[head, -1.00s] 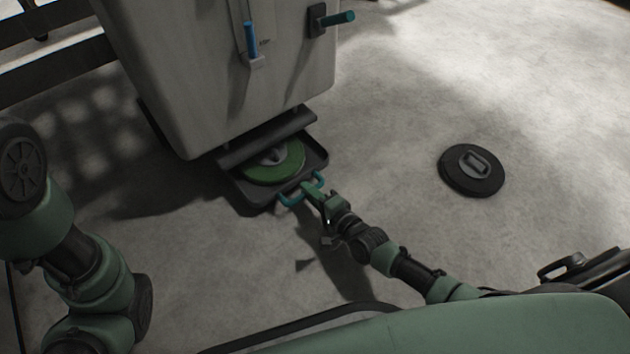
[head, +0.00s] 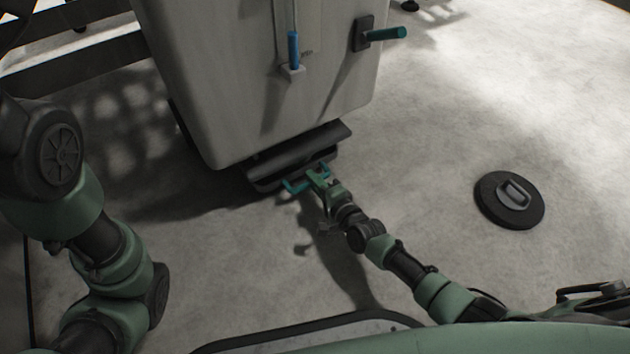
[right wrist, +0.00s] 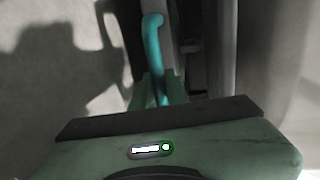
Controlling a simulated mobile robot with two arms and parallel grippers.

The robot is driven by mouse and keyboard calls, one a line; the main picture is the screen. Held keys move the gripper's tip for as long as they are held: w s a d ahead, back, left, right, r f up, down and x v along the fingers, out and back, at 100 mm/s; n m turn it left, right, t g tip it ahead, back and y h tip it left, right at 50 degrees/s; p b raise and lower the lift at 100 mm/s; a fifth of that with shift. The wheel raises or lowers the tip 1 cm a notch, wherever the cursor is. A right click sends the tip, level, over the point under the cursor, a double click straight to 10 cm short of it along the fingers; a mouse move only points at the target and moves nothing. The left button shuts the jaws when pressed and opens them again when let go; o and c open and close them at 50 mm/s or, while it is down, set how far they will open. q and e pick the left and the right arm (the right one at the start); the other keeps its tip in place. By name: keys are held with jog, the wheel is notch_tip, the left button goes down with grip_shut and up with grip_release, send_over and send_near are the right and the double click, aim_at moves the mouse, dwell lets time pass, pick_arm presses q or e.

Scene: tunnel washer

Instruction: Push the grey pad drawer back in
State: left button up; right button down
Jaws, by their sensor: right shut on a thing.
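The pad drawer (head: 262,183) is a dark tray low at the front of the pale machine body. Only its front edge shows now, below a dark flap (head: 300,150); the green pad inside it is hidden. The drawer has a teal handle (head: 291,187). My right gripper (head: 318,177) is shut on this handle. In the right wrist view the teal handle (right wrist: 154,45) runs down between my right gripper's fingers (right wrist: 162,95). My left arm shows at the left of the head view, but its gripper is out of the picture.
The pale machine body (head: 250,80) stands above the drawer. It carries a blue-handled lever (head: 293,50) and a teal-handled lever (head: 385,35). A round black disc with a grey grip (head: 510,200) lies on the floor to the right. The floor around it is clear.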

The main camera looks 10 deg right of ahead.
jog(key=shift+w, duration=0.1)
jog(key=c, duration=1.4)
grip_release()
jog(key=shift+a, duration=0.15)
jog(key=p+v, duration=0.4)
jog(key=v, duration=0.3)
jog(key=shift+w+r+p, duration=0.1)
jog(key=shift+p, duration=0.2)
jog(key=shift+s, duration=0.45)
